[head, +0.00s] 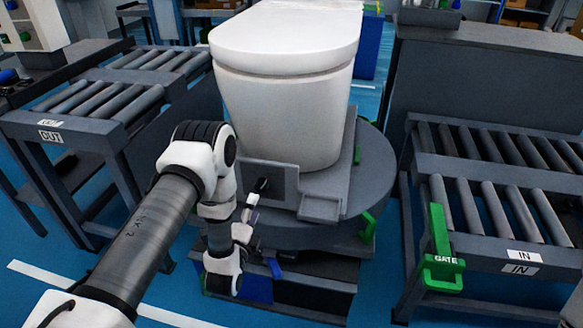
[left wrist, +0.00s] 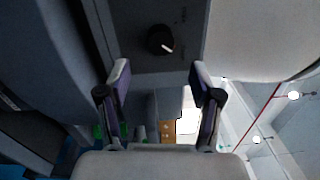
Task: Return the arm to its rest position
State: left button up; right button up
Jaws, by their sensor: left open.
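My left gripper (head: 252,207) is in front of the turntable station in the head view, close to a small grey control panel (head: 277,182). In the left wrist view the gripper (left wrist: 160,78) has its two fingers spread wide with nothing between them. A black knob (left wrist: 160,40) with a white pointer mark sits on the panel beyond the fingertips, apart from them. The knob (head: 262,185) is small in the head view. My left arm reaches in from the lower left. My right gripper is in neither view.
A white toilet (head: 285,110) stands on the round grey turntable (head: 375,175) just behind the panel. The OUT roller conveyor (head: 100,110) is at left. The IN roller conveyor (head: 500,215) with a green gate (head: 440,250) is at right. Blue floor (head: 375,255) shows between the stations.

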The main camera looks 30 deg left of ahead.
pick_arm(q)
jog(key=s+d+f+n+g+h, duration=0.4)
jog(key=s+d+f+g, duration=0.4)
jog(key=s+d+f, duration=0.3)
jog(key=s+d+f+n+g, duration=0.1)
jog(key=s+f+n+g, duration=0.1)
jog(key=s+n+g, duration=0.6)
jog(key=s+f+n+g, duration=0.2)
jog(key=s+n, duration=0.2)
jog(key=s, duration=0.7)
notch_tip(320, 180, up, 17)
jog(key=p, duration=1.7)
jog(key=shift+n+h, duration=0.3)
jog(key=shift+n, duration=0.1)
